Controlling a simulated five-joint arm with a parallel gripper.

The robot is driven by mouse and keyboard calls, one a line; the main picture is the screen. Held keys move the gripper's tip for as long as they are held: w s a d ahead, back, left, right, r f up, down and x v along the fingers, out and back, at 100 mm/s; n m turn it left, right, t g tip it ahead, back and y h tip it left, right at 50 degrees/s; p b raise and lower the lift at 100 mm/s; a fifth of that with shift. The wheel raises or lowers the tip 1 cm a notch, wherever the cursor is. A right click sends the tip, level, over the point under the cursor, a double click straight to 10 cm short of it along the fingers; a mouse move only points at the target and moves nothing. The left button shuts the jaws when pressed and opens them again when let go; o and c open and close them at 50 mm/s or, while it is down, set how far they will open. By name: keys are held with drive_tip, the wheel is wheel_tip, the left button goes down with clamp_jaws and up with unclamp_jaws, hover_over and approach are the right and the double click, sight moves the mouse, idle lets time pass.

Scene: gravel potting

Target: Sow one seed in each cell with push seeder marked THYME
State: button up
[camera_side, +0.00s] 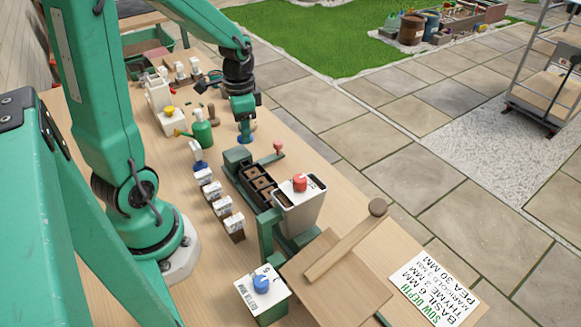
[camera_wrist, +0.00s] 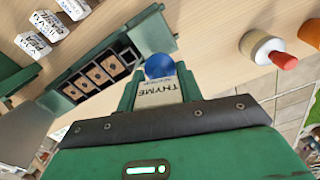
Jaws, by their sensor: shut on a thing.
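My gripper (camera_wrist: 160,90) is shut on the push seeder (camera_wrist: 158,92), whose pale label reads THYME in the wrist view. A round blue end (camera_wrist: 159,66) of the seeder sticks out beyond the fingers. In the side view my gripper (camera_side: 243,112) hangs over the bench, with the blue end (camera_side: 244,139) below it. The dark cell tray (camera_side: 249,194) sits in a green frame, nearer the camera than my gripper and apart from it. In the wrist view the tray (camera_wrist: 113,64) lies left of the seeder, with several brown cells, each with a dark hole. Seeds cannot be made out.
A white hopper (camera_side: 300,210) with a red knob stands beside the tray. Several white labelled blocks (camera_side: 222,206) line its left side. A wooden mallet (camera_side: 345,240), a depth sign (camera_side: 430,285) and a blue-knobbed box (camera_side: 262,290) are in front.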

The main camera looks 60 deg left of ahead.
drive_tip(key=d+m, duration=0.2)
drive_tip(key=d, duration=0.4)
drive_tip(key=s+d+m, duration=0.1)
drive_tip(key=d+m, duration=0.2)
drive_tip(key=d, duration=0.3)
drive_tip(key=s+d+m, duration=0.1)
drive_tip(key=d+m, duration=0.2)
drive_tip(key=d, duration=0.3)
drive_tip(key=shift+r, duration=0.25)
drive_tip(key=shift+s+d+m, duration=0.25)
drive_tip(key=shift+d+m, duration=0.05)
drive_tip(key=shift+d, duration=0.3)
drive_tip(key=shift+f, duration=0.1)
drive_tip(key=shift+f, duration=1.25)
drive_tip(key=shift+f, duration=0.7)
drive_tip(key=shift+r, duration=0.15)
drive_tip(key=shift+r, duration=1.4)
drive_tip(key=shift+a, duration=0.2)
